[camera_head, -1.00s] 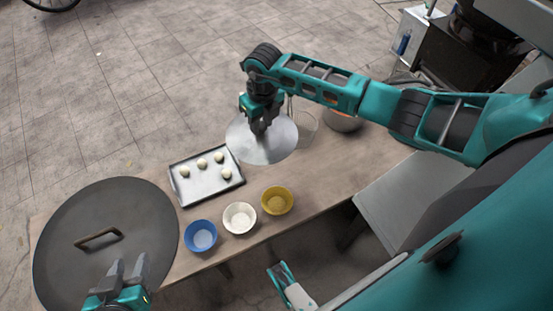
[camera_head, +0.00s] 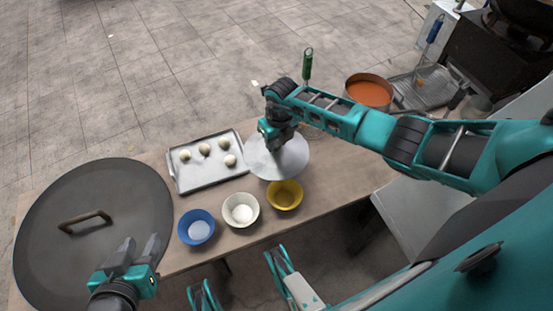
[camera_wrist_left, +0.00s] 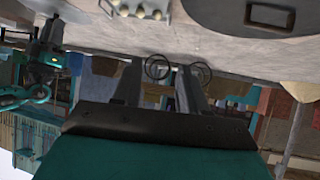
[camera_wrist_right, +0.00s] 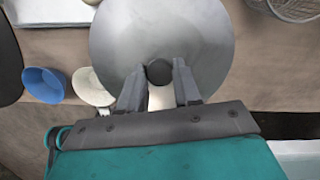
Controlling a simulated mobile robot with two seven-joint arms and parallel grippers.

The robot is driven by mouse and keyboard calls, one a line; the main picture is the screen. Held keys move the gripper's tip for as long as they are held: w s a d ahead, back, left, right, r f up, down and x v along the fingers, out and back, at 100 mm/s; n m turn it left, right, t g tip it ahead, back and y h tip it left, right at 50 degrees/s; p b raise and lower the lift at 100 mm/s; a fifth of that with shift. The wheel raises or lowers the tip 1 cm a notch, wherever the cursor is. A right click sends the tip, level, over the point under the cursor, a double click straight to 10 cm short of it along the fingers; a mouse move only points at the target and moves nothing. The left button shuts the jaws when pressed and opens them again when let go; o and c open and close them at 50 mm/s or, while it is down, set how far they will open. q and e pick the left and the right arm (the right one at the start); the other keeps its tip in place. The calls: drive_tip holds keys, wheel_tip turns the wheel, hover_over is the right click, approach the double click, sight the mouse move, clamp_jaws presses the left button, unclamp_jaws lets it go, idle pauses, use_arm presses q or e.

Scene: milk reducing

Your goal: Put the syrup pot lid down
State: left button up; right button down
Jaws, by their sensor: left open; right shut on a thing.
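The syrup pot lid, a round silver disc (camera_head: 292,160), is held by its dark knob in my right gripper (camera_head: 275,146). In the right wrist view the lid (camera_wrist_right: 195,35) fills the upper middle, with the knob between the fingers of my right gripper (camera_wrist_right: 160,75). In the head view it overlaps the table just behind the yellow bowl; I cannot tell whether it touches the table. The syrup pot (camera_head: 369,91), open with orange liquid, stands at the back right. My left gripper (camera_head: 142,246) is open and empty near the large dark lid's right front edge.
The large dark round lid (camera_head: 110,190) with a handle covers the table's left end. A tray (camera_head: 208,179) with several white balls lies left of the held lid. Blue (camera_head: 196,227), white (camera_head: 241,210) and yellow (camera_head: 285,195) bowls line the front edge.

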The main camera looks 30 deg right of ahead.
sight(276, 154)
wheel_tip(276, 154, down, 3)
drive_tip(key=shift+f+b, duration=0.1)
drive_tip(key=shift+b, duration=0.35)
wheel_tip(276, 154, down, 4)
drive_tip(key=shift+r+b, duration=0.15)
drive_tip(key=shift+b, duration=0.85)
use_arm(q)
drive_tip(key=shift+w+d+f+h, duration=0.3)
drive_tip(key=shift+w+d, duration=0.2)
drive_tip(key=shift+d, duration=0.3)
use_arm(e)
drive_tip(key=c, duration=0.8)
unclamp_jaws()
drive_tip(key=shift+f, duration=0.25)
use_arm(q)
drive_tip(key=shift+a+f, duration=0.1)
drive_tip(key=shift+s, duration=0.1)
use_arm(e)
drive_tip(key=shift+r, duration=0.1)
